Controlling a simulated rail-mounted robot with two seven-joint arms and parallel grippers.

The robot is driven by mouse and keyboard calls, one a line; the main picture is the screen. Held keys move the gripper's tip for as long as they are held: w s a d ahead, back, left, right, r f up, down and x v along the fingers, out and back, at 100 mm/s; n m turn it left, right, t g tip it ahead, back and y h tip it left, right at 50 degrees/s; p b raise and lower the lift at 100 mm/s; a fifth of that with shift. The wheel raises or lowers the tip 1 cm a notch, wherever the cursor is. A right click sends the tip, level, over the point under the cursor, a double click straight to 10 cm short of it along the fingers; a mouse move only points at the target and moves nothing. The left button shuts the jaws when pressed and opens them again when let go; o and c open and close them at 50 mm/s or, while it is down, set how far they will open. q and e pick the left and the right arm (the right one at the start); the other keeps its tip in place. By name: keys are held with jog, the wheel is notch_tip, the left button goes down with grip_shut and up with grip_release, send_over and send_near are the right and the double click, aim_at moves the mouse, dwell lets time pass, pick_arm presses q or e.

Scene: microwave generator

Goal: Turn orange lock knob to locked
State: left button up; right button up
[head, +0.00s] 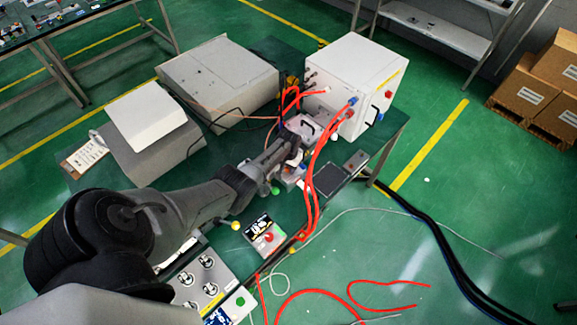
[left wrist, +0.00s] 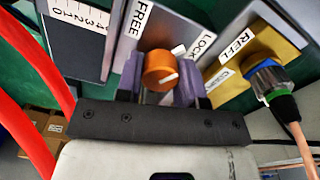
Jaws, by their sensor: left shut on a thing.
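The orange lock knob (left wrist: 160,70) sits on a grey plate between the labels FREE (left wrist: 143,18) and LOCK (left wrist: 202,46) in the left wrist view. A short white mark on the knob's face slants to the right. My left gripper (head: 294,160) reaches over the bench's front part in the head view. Its two fingers stand on either side of the knob in the wrist view, shut on it. The knob is not clear in the head view, where the gripper covers that spot. My right gripper is not in view.
Red hoses (head: 318,165) run just right of the gripper. A white box with connectors (head: 352,75) stands behind. A plate labelled REFL (left wrist: 238,45) with a blue-green cable plug (left wrist: 268,80) is close beside the knob. A small panel with a red button (head: 265,236) lies nearer me.

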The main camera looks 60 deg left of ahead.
pick_arm(q)
jog(key=o, duration=0.9)
notch_tip(320, 180, up, 6)
jog(key=shift+r+p, duration=0.15)
jog(key=shift+p, duration=1.1)
notch_tip(320, 180, up, 8)
jog(key=shift+f+p, duration=0.25)
jog(key=shift+p, duration=0.05)
